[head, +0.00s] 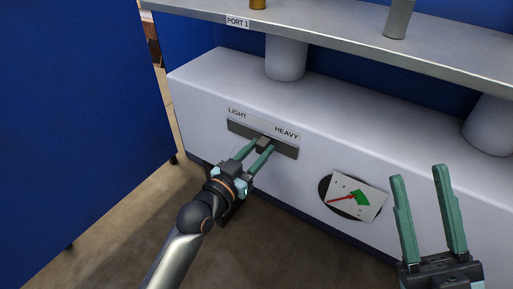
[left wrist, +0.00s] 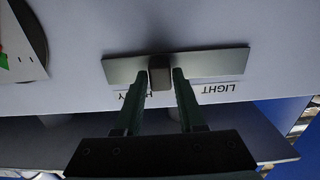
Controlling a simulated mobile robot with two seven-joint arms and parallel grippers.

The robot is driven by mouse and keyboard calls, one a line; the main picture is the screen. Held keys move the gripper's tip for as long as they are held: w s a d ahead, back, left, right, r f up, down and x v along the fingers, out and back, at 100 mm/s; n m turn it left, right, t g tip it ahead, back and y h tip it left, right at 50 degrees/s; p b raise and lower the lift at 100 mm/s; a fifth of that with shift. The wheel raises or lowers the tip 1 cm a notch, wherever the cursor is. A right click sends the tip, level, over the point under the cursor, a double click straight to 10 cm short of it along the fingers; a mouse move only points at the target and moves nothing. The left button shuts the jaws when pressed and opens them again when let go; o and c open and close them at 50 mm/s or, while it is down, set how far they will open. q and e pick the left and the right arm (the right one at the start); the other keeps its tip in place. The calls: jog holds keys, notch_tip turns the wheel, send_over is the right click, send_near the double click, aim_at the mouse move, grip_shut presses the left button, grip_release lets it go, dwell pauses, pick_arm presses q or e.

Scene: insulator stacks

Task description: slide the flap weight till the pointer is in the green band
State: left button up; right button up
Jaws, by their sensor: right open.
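The flap weight's dark slider knob (head: 265,145) sits near the middle of its grey slot plate (head: 285,150), between the LIGHT and HEAVY labels. It also shows in the left wrist view (left wrist: 160,75). My left gripper (head: 262,147) has a finger on each side of the knob, close against it. The dial (head: 368,207) is a white card on a dark disc. Its red pointer (head: 341,200) points to the left, outside the green band (head: 360,198) at the upper right. My right gripper (head: 418,175) is open and empty at lower right.
The slot and dial are on the front of a white cabinet (head: 220,85). A grey shelf (head: 310,35) marked PORT 1 (head: 237,22) stands above it on white posts (head: 286,60). A blue panel (head: 75,120) stands at left. The floor (head: 120,215) in front is clear.

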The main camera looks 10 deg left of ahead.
pick_arm(q)
jog(key=o, duration=0.3)
jog(key=shift+p+v, duration=1.35)
jog(key=shift+v, duration=4.9)
